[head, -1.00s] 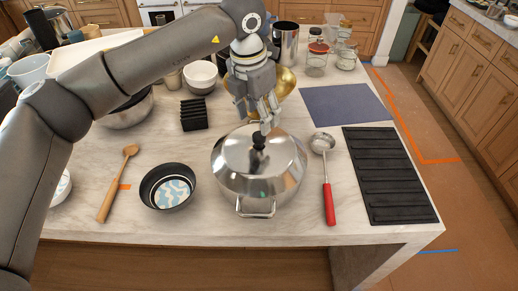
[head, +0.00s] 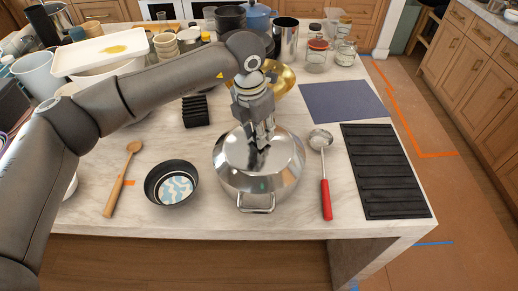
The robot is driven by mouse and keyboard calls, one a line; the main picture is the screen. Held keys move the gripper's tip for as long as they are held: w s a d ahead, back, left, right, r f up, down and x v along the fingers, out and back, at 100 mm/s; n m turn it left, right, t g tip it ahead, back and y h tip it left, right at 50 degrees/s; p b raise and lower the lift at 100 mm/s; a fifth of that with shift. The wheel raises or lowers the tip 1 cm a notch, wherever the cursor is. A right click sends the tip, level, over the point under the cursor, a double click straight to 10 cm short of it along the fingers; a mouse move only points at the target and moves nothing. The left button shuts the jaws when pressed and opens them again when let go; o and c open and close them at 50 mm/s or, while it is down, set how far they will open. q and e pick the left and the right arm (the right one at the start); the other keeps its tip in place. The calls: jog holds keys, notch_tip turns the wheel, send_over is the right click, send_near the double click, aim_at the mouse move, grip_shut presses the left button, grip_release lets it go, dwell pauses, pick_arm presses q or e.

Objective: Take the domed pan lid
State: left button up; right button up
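The domed pan lid (head: 240,158) is shiny steel and sits on a steel pot (head: 258,195) with a front loop handle, near the front middle of the island. My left gripper (head: 262,141) points down at the top centre of the lid, its fingertips at the dark knob. The fingers mostly hide the knob, so I cannot tell whether they are closed on it. The lid looks level on the pot. My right gripper is not in view.
A ladle with a red handle (head: 326,198) and a black ribbed mat (head: 382,170) lie right of the pot. A small black pan (head: 152,185) and a wooden spoon (head: 115,190) lie left. A gold bowl (head: 285,79) stands behind, near a blue mat (head: 341,104).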

pick_arm(q)
grip_shut()
jog(key=shift+w+r, duration=0.1)
jog(key=shift+r, duration=0.05)
